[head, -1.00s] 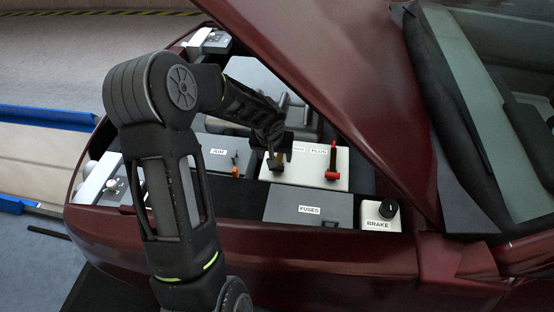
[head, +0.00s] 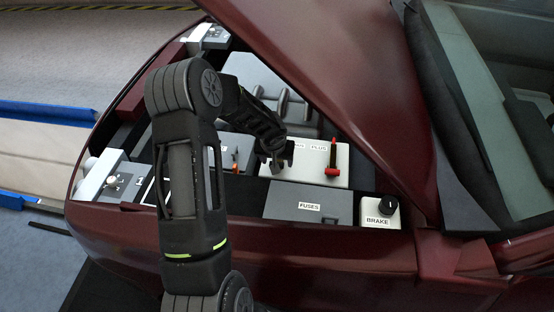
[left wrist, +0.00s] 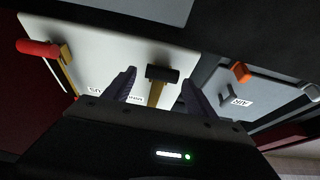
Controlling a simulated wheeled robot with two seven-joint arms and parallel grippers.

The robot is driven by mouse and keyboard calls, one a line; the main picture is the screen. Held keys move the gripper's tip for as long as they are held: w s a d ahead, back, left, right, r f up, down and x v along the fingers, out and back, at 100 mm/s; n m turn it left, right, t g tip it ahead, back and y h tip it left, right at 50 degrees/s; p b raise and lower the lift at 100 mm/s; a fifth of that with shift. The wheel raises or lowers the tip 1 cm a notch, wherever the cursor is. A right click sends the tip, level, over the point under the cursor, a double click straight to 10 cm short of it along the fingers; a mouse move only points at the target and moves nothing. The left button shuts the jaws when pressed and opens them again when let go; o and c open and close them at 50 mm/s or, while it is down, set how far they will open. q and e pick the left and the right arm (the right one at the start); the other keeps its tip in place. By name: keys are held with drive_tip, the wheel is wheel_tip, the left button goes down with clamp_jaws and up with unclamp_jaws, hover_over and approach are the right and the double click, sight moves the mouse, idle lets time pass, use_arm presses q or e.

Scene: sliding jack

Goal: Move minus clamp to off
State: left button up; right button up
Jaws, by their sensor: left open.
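The minus clamp is a black-headed lever on a brass stem; in the left wrist view the lever (left wrist: 161,75) stands on a white plate. The plate (head: 312,176) also shows in the head view, where my left gripper (head: 279,158) covers most of the minus clamp and its label. My left gripper is open, and in the left wrist view its fingers (left wrist: 157,90) lie on either side of the lever. I cannot tell whether they touch it. The red plus clamp (head: 332,160) stands upright on the same plate, also in the wrist view (left wrist: 40,49). My right gripper is out of view.
The grey AIR panel (left wrist: 240,92) with an orange-tipped lever is beside the plate. The grey FUSES box (head: 308,203) and the BRAKE knob (head: 387,207) sit in front. The raised dark red hood (head: 350,80) slopes over the bay at the right.

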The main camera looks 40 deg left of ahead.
use_arm(q)
drive_tip(key=shift+s+d, duration=0.15)
drive_tip(key=shift+s, duration=0.25)
drive_tip(key=c, duration=0.6)
clamp_jaws()
